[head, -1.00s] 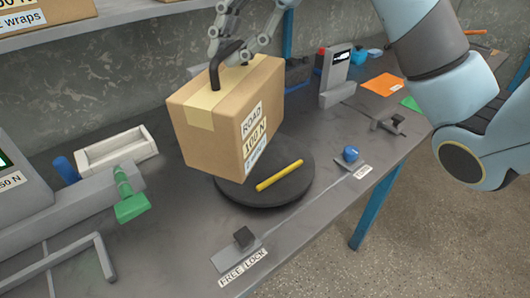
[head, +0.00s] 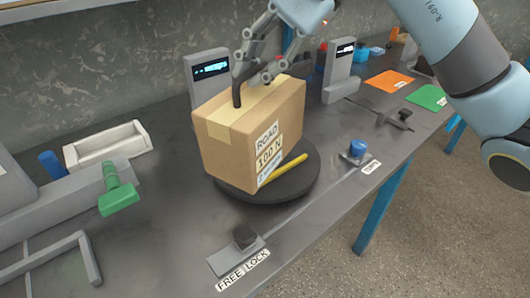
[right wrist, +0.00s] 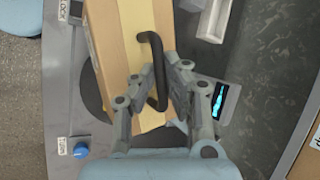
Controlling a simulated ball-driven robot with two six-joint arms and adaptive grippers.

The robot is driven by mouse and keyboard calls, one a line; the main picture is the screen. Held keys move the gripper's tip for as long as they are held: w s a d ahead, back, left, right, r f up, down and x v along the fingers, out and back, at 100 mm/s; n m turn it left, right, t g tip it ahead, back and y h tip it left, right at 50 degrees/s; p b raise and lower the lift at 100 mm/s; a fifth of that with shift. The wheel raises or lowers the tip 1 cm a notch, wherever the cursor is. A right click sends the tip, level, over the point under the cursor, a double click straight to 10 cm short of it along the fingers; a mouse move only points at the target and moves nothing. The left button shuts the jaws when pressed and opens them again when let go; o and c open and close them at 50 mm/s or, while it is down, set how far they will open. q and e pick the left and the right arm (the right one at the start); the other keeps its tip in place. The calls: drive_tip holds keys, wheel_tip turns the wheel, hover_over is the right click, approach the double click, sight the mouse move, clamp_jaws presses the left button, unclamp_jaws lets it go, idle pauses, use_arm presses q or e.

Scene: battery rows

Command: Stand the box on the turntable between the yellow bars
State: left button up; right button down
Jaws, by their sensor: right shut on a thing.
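A brown cardboard box (head: 235,147) with a tan tape strip, a black top handle and a label reading ROAD 100 N is over the black turntable (head: 296,186). One yellow bar (head: 290,166) shows on the turntable, close by the box's front right side; a second bar is not visible. My right gripper (head: 252,82) is shut on the handle from above. In the right wrist view the fingers close around the black handle (right wrist: 153,70). The box looks upright; I cannot tell whether its base touches the turntable. My left gripper is not in view.
A lock lever (head: 244,238) marked FREE LOCK lies in front. A blue knob (head: 357,148) is at the right. Display units (head: 209,69) stand behind. A green handle (head: 119,200) and a white tray (head: 107,145) are at left.

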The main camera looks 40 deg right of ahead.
sight(275, 86)
drive_tip(key=d+p, duration=0.1)
drive_tip(key=d, duration=0.1)
drive_tip(key=s+d+m+t+p, duration=0.1)
drive_tip(key=d, duration=0.1)
drive_tip(key=d+m+h+p, duration=0.1)
drive_tip(key=shift+s+d, duration=0.35)
drive_tip(key=shift+d, duration=0.05)
drive_tip(key=s+d+r+m+p, duration=0.2)
drive_tip(key=s+r+p, duration=0.1)
drive_tip(key=p, duration=0.2)
drive_tip(key=w+a+f+t, duration=0.1)
drive_tip(key=w+f, duration=1)
drive_tip(key=shift+w, duration=0.15)
drive_tip(key=shift+f+b, duration=0.15)
drive_tip(key=shift+b, duration=0.15)
